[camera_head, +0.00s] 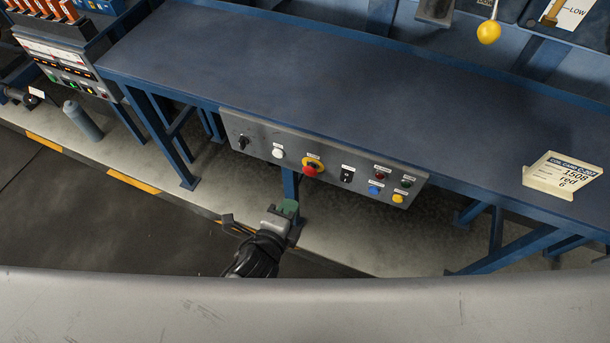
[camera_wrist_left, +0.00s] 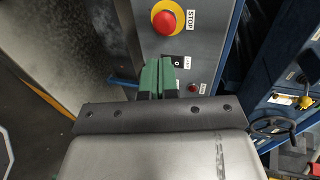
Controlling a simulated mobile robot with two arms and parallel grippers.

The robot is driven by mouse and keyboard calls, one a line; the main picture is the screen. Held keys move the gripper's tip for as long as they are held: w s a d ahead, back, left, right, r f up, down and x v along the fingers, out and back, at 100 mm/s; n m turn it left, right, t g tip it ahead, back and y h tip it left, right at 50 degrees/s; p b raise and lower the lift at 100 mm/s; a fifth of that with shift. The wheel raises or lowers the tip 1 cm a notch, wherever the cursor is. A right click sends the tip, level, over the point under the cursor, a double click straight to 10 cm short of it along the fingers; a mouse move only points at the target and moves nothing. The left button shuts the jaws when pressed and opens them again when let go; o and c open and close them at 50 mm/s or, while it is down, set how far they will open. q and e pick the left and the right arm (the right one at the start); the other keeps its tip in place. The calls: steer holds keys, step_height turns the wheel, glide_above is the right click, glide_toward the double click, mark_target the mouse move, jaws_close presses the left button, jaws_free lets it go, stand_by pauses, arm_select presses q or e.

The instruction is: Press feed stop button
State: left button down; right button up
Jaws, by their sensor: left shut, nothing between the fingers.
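A grey control panel (camera_head: 325,178) hangs under the front edge of the blue bench. It carries a large red mushroom button (camera_head: 311,168) on a yellow ring; in the wrist view this button (camera_wrist_left: 164,20) has a label reading STOP. To its right are a black switch (camera_head: 346,175), a small red button (camera_head: 379,175), a green one (camera_head: 405,183), a blue one (camera_head: 375,190) and a yellow one (camera_head: 397,198). Their labels are too small to read. My left gripper (camera_head: 290,207) is shut and empty, below the panel in the head view. Its green fingertips (camera_wrist_left: 158,76) show near the switch.
A white button (camera_head: 278,153) and a black knob (camera_head: 243,142) sit on the panel's left part. The blue bench top (camera_head: 300,70) is mostly clear, with a cream sign (camera_head: 562,176) at right. Blue legs (camera_head: 165,140) stand below. Another console (camera_head: 65,70) is at far left.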

mark_target(309, 172)
arm_select(q)
steer(key=x, duration=0.6)
steer(key=r+p+x, duration=0.1)
steer(key=x, duration=0.2)
steer(key=shift+w+d+f, duration=0.1)
steer(key=shift+w+d, duration=0.1)
steer(key=shift+w, duration=0.25)
